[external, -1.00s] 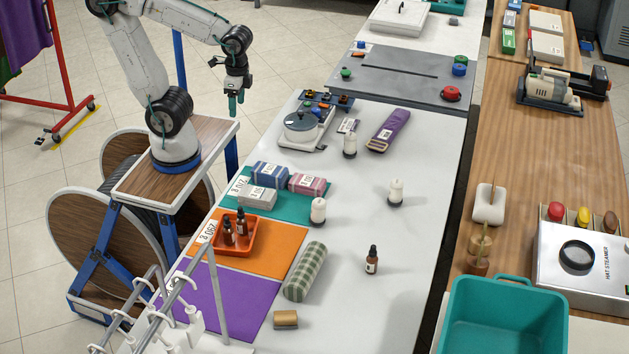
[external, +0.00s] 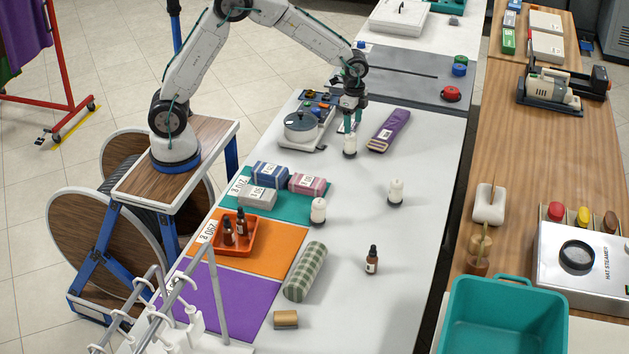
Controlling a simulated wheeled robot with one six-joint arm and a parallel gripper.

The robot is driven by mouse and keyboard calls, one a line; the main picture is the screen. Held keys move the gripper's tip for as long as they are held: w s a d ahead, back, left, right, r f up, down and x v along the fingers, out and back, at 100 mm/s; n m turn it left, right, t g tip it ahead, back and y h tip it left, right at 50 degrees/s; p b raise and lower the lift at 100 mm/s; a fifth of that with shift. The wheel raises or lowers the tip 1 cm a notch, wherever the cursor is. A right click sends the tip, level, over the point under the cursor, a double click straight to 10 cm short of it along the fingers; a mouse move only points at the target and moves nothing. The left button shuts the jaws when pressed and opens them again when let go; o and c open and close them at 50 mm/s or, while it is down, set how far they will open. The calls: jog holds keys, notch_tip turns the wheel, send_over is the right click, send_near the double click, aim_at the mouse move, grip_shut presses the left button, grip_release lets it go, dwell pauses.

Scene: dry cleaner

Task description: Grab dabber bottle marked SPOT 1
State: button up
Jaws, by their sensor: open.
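Three white bottles with dark bases, likely dabber bottles, stand upright on the white table: one at the back (external: 349,147), one at the right (external: 396,191), and one beside the teal mat (external: 318,211). No SPOT 1 marking is readable on any of them at this size. My gripper (external: 350,124) is open and points down just above the back bottle, its fingers around or just behind the bottle's top. I cannot tell whether they touch it. A small labelled tag (external: 343,127) lies behind, partly hidden by the fingers.
A purple rolled item (external: 389,130) lies close to the right of the back bottle, and a grey round-topped device (external: 302,127) to its left. A brown dropper bottle (external: 372,262) stands nearer the front. An orange tray (external: 254,246) holds brown bottles. The table's middle is mostly clear.

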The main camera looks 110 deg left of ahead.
aim_at(351, 134)
jog(key=f, duration=0.8)
jog(key=shift+s+d, duration=0.1)
jog(key=shift+s, duration=0.15)
jog(key=c, duration=1.1)
